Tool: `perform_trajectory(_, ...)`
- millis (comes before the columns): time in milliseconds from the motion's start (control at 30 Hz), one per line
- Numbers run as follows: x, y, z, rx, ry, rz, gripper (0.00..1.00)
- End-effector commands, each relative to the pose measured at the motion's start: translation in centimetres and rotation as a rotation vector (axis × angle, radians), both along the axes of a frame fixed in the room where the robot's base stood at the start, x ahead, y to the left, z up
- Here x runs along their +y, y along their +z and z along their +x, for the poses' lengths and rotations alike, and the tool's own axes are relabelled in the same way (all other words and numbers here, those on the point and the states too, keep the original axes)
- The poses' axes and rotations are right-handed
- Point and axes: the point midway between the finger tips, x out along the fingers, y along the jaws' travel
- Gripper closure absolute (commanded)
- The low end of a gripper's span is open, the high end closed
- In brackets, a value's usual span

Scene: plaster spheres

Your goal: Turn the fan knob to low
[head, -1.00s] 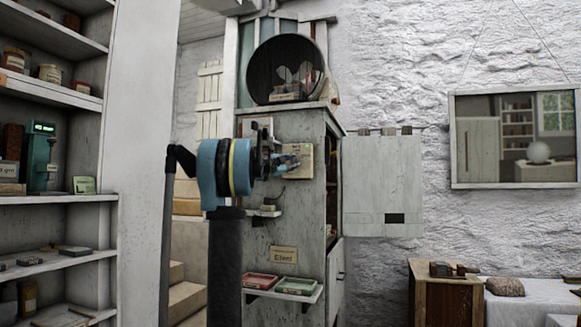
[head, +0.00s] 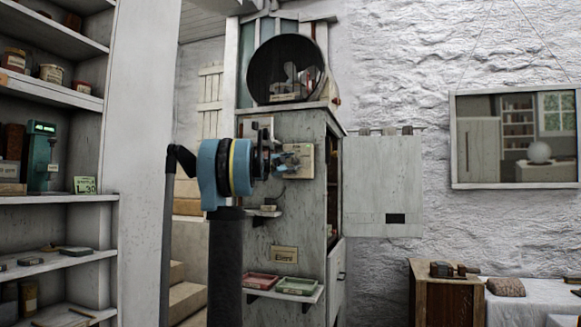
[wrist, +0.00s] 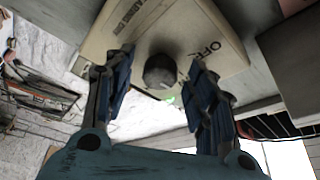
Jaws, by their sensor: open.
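The fan knob (wrist: 160,71) is a dark round knob on a cream panel with printed lettering (wrist: 205,22) in the wrist view. "OFF" reads beside the knob; the other lettering is too blurred to read surely. My gripper (wrist: 157,88) is open, its two blue-and-grey fingers on either side of the knob with visible gaps. The panel also shows in the head view (head: 306,161), on the grey cabinet's side, with my gripper (head: 290,160) in front of it and the knob hidden. The round dark fan (head: 286,68) stands on top of the cabinet.
The tall grey cabinet (head: 285,220) carries a low shelf with red and green trays (head: 296,285). Its door (head: 383,185) stands open to the right. A wooden chest (head: 440,295) is at the lower right. Open shelves (head: 60,200) stand at the left.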

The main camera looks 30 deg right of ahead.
Motion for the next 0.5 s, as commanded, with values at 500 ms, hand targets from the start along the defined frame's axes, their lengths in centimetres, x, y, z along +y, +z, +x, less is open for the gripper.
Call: perform_trajectory(500,7.7,-1.7,-2.7,0.001,0.003,0.0,0.49)
